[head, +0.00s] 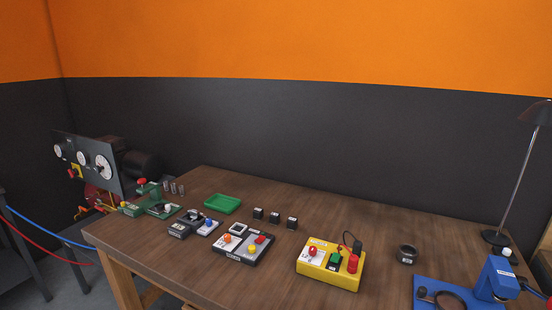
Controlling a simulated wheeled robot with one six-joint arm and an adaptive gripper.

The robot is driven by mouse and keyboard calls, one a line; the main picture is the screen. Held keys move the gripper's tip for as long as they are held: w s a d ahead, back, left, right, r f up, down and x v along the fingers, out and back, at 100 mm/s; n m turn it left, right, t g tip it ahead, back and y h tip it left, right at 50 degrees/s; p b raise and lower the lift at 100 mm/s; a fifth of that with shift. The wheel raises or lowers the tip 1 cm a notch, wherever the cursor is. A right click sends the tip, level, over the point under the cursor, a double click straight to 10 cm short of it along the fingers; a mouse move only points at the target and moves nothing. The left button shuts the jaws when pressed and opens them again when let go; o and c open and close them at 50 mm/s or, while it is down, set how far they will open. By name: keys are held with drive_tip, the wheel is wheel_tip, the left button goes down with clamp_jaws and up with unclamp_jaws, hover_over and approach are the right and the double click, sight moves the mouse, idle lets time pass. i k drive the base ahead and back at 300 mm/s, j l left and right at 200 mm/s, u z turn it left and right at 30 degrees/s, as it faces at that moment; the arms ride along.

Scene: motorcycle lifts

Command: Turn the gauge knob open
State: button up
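A dark gauge panel (88,165) with several round white dials stands at the far left, behind the left end of the table. A red and yellow fitting (75,171) sits on the lower left of its face. A green device with a red knob on top (142,182) is at the table's left end. Which knob is the gauge knob is too small to tell, and so is how far any knob is turned. My gripper is not in view.
The wooden table (330,225) carries a green tray (222,204), a yellow control box (330,266), a dark button box (243,245), small black cubes and a blue device (494,279). A lamp (495,238) stands at right. Blue and red ropes (45,233) cross the left side.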

sight(209, 222)
drive_tip(key=i+j+u, duration=0.65)
drive_tip(key=i, duration=0.3)
